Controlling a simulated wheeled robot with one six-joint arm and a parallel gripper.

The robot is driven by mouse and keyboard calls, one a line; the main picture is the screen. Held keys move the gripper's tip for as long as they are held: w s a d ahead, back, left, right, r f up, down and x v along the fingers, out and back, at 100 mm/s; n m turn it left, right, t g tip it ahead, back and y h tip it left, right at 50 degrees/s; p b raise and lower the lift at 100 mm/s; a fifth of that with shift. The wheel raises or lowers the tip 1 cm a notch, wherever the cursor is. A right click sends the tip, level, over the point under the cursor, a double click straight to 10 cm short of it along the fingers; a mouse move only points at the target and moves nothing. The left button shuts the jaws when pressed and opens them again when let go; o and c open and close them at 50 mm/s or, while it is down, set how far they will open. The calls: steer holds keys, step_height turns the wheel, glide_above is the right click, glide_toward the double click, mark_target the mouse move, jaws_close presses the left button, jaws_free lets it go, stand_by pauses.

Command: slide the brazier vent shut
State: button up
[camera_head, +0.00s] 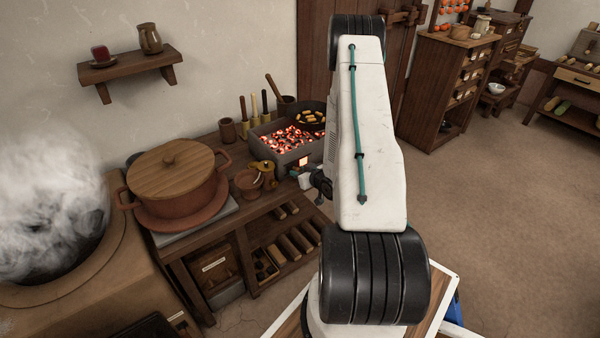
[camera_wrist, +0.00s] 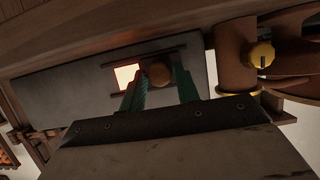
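The brazier (camera_head: 283,156) is a grey box of glowing coals on the wooden bench. In the wrist view its grey front wall (camera_wrist: 60,98) carries two dark rails and a bright glowing vent opening (camera_wrist: 127,77). The vent is at least partly open. A round brown knob (camera_wrist: 160,74) sits just right of the glow. In the head view my arm partly hides the brazier, and the fingertips are hard to make out.
A brass-knobbed brown vessel (camera_wrist: 261,55) stands close to the right of my gripper. In the head view a large lidded pot (camera_head: 175,175) and small pots (camera_head: 248,184) stand left of the brazier. A shelf unit (camera_head: 440,90) stands behind right; the floor (camera_head: 500,220) right is clear.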

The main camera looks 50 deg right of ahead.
jaws_close()
steer(key=shift+s+d, duration=0.2)
steer(key=shift+d, duration=0.7)
steer(key=shift+s+d, duration=0.25)
steer(key=shift+d, duration=0.65)
steer(key=shift+s+d, duration=0.2)
steer(key=shift+d, duration=0.7)
steer(key=shift+o, duration=2.4)
jaws_free()
steer(key=shift+s+d, duration=0.1)
steer(key=shift+d, duration=0.05)
steer(key=v, duration=0.7)
steer(key=shift+s, duration=0.3)
steer(key=shift+r, duration=0.1)
